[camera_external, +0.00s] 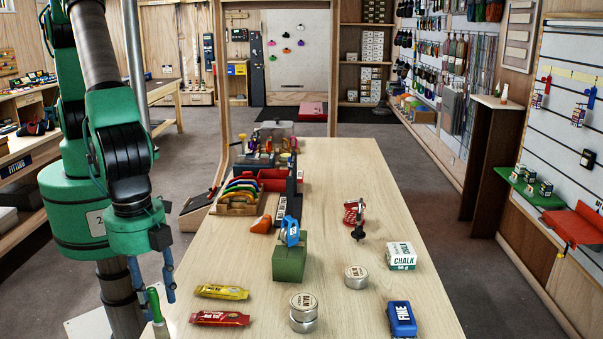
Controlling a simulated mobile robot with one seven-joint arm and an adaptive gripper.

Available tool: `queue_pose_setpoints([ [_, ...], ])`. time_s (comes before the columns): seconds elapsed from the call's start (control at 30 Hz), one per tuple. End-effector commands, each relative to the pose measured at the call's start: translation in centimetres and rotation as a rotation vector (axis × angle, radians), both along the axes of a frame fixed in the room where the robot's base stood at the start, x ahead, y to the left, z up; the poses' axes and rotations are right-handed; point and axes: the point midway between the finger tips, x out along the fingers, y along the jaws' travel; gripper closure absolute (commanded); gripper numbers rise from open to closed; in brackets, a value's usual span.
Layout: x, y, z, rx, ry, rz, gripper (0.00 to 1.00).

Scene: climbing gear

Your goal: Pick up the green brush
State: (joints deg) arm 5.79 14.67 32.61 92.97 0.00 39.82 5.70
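The green brush (155,304) appears as a thin upright green handle with a paler lower part, at the table's near left edge. Its lower end is close to the bottom of the view, and what it rests on is unclear. My gripper (156,298) points down here, with its two blue fingers spread apart. The handle's top shows between the fingertips in the picture, with a gap on each side. Whether it is truly between them in depth I cannot tell.
On the wooden table (355,205), yellow (222,292) and red (220,318) packets lie just right of my gripper.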

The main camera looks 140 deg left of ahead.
Motion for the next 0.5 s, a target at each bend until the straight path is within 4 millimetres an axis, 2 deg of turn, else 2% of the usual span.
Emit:
queue_pose_setpoints([
  [0.2, 0.0, 0.0, -1.6, 0.0, -0.001, 0.0, 0.61],
  [0.5, 0.0, 0.0, -1.7, 0.0, -0.001, 0.0, 0.61],
])
